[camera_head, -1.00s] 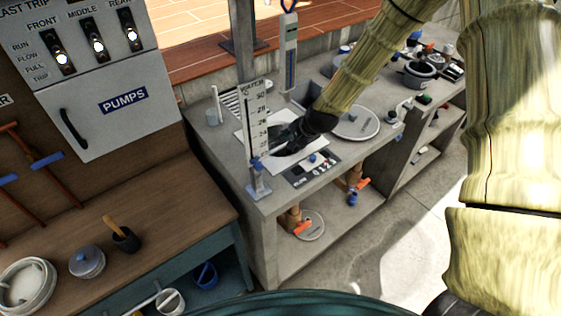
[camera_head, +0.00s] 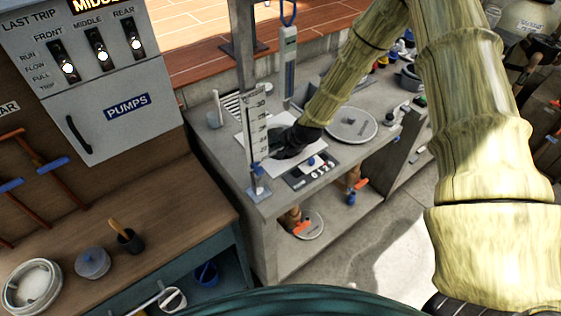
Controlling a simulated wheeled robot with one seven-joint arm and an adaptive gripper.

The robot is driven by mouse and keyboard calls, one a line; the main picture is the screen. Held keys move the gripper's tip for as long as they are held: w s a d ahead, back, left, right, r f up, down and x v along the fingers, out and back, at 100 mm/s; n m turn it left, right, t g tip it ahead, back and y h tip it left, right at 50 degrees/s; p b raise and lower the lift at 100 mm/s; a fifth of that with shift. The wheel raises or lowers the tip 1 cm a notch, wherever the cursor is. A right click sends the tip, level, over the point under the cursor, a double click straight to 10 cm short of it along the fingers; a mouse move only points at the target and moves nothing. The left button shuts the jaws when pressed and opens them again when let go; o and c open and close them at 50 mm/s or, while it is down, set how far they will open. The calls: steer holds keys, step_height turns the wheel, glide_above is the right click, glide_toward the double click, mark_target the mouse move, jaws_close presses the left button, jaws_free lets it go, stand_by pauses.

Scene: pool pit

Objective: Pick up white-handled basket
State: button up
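No basket with a white handle can be clearly made out. A round white container (camera_head: 33,287) with a raised rim sits at the left end of the wooden bench, but I cannot tell whether it is a basket. My gripper (camera_head: 284,147) is black and small in view, low over a white square sheet or plate (camera_head: 309,165) on the grey counter. The gauge board partly covers it. Its fingers cannot be made out, nor whether they hold anything, and the arm and gripper hide what lies under them.
A gauge board (camera_head: 257,140) stands on the counter's near edge, close to my gripper. A round grey lid (camera_head: 351,124) and a small control panel (camera_head: 311,170) lie nearby. Pots and tools crowd the counter's far end. A wooden bench (camera_head: 175,205) is at left; open floor (camera_head: 400,235) is at right.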

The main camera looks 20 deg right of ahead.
steer(key=shift+w+a+f, duration=0.1)
steer(key=shift+w+f, duration=0.25)
steer(key=shift+f, duration=0.25)
jaws_close()
steer(key=shift+r, duration=0.1)
step_height(320, 180, up, 18)
steer(key=b, duration=0.5)
stand_by(0.4)
stand_by(0.4)
